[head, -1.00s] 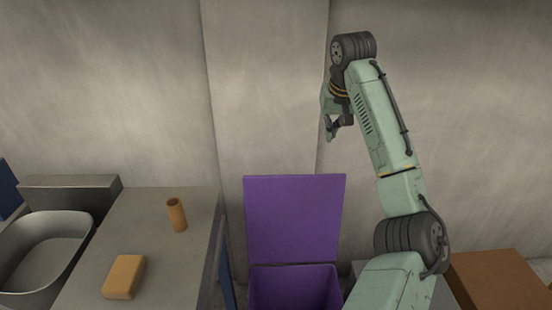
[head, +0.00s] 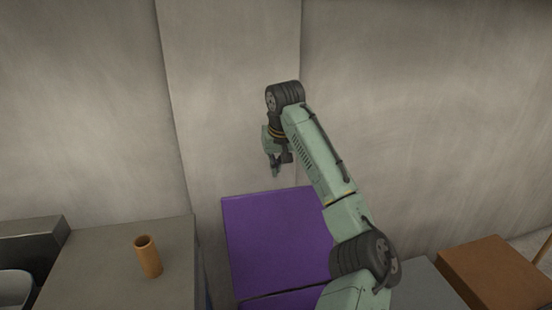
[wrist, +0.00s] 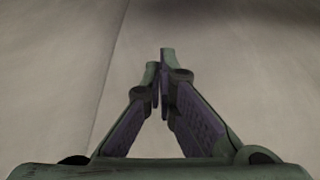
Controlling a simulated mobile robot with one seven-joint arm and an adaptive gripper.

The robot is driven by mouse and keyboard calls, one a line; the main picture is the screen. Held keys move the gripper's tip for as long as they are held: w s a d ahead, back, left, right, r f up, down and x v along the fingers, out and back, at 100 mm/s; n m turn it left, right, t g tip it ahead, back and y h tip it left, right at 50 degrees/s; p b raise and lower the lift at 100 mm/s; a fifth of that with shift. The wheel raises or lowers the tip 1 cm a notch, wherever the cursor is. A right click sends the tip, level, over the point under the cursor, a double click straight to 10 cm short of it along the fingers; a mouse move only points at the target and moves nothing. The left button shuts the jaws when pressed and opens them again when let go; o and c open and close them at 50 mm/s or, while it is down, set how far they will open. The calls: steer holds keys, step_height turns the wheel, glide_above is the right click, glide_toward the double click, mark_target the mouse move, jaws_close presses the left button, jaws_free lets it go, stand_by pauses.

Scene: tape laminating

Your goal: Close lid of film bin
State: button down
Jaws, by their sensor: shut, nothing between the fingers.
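The purple film bin's lid (head: 275,240) stands raised, its broad face toward the head camera. Only a strip of the film bin (head: 285,301) shows below the lid at the bottom edge; its inside is not visible. My gripper (head: 275,172) is shut and empty, just above the lid's top edge near its middle, in front of the wall. I cannot tell whether it touches the lid. In the wrist view my gripper's fingertips (wrist: 160,75) meet, with only grey wall beyond them.
A grey counter (head: 110,270) with an orange-brown cylinder (head: 148,257) stands left of the bin. A brown box (head: 505,275) is at the right. A plain grey wall (head: 420,110) rises behind. The air left of my arm is clear.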

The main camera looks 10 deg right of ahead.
steer(key=shift+s+f+p, duration=0.25)
steer(key=shift+s+f, duration=0.15)
steer(key=shift+f, duration=0.3)
steer(key=shift+s+f+p, duration=0.3)
steer(key=shift+s+f, duration=0.1)
steer(key=shift+f, duration=0.35)
steer(key=shift+s+f+p, duration=0.25)
steer(key=shift+s+f, duration=0.15)
steer(key=shift+f, duration=0.3)
